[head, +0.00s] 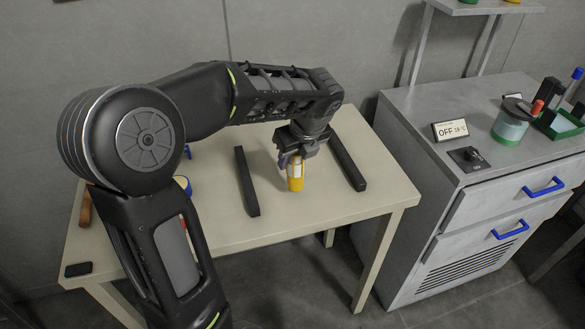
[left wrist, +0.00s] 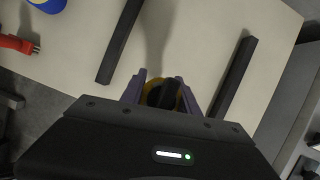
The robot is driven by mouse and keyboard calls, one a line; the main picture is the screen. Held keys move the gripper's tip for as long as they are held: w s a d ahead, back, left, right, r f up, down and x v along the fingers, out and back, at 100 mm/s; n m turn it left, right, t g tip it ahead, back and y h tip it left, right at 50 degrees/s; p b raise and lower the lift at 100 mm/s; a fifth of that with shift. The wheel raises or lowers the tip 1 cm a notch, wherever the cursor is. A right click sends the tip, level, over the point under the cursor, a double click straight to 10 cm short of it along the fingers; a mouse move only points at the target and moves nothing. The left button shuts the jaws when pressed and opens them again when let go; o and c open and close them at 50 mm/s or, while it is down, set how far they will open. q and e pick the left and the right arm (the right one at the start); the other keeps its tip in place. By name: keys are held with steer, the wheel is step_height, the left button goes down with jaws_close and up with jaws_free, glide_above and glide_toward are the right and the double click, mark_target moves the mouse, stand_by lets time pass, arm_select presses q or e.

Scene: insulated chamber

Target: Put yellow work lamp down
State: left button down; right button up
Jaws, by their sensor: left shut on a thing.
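The yellow work lamp (head: 296,177) is upright between two black bars over the beige table (head: 345,205) in the head view. My left gripper (head: 291,158) is shut on its upper part from above. In the left wrist view, the lamp's round yellow and black top (left wrist: 163,94) sits between the purple fingers of my left gripper (left wrist: 161,92). I cannot tell whether the lamp's base touches the table. My right gripper is not in view.
Black bars lie left (head: 246,181) and right (head: 346,163) of the lamp. A grey cabinet (head: 440,110) with blue handles stands right of the table. A red-handled tool (left wrist: 18,44) and a blue item (left wrist: 47,4) lie at the table's left side. The front right tabletop is clear.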

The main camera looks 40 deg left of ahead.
mark_target(293, 170)
arm_select(q)
steer(key=shift+f, duration=1.85)
steer(key=shift+f, duration=0.1)
steer(key=c, duration=0.9)
jaws_free()
steer(key=v, duration=1.2)
